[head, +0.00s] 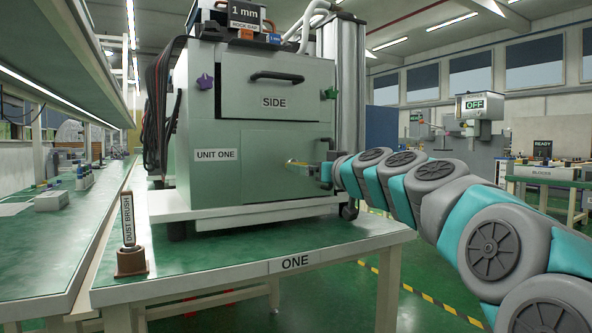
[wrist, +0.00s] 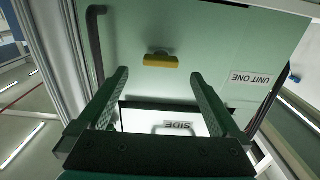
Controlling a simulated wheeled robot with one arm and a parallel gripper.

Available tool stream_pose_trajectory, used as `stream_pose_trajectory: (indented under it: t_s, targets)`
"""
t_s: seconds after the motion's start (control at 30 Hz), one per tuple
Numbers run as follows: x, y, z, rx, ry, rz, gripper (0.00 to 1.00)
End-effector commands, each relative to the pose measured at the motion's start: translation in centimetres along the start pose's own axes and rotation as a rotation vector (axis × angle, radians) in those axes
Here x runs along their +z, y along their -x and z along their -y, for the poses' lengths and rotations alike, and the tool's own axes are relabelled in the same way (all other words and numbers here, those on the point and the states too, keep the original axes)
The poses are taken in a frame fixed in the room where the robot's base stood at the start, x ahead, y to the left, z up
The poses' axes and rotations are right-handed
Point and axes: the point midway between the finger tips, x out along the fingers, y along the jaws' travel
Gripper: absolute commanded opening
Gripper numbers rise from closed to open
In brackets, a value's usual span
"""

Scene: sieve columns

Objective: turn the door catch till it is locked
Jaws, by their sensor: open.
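The door catch (wrist: 160,60) is a small yellow bar with a dark mount on the pale green door (wrist: 215,45) marked UNIT ONE. The bar lies horizontal in the wrist view. A yellow piece that looks like the catch shows in the head view (head: 299,163), left of my gripper (head: 324,168). In the wrist view my gripper (wrist: 160,75) is open. Its two dark green fingers stand wide apart, one to each side of the catch, with nothing between them. I cannot tell how far the fingertips are from the door face.
A dark upright handle (wrist: 96,45) is on the door, left of my fingers in the wrist view. The SIDE drawer (head: 275,88) with its bar handle is above the door in the head view. A dust brush (head: 129,235) stands on the table's left corner.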

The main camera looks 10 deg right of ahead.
Motion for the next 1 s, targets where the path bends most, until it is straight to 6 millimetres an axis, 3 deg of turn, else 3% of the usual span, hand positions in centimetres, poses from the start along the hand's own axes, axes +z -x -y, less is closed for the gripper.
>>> stream_pose_trajectory:
  t_s: [0.2,0.4,0.87,1.0]
  targets:
    - [0.2,-3.0,0.1,-0.001,0.001,0.004,1.0]
    - [0.1,-4.8,0.1,-0.001,0.002,0.002,1.0]
    - [0.1,-5.6,0.2,-0.003,0.0,0.003,1.0]
    - [0.1,-5.6,0.2,-0.003,0.0,0.003,0.84]
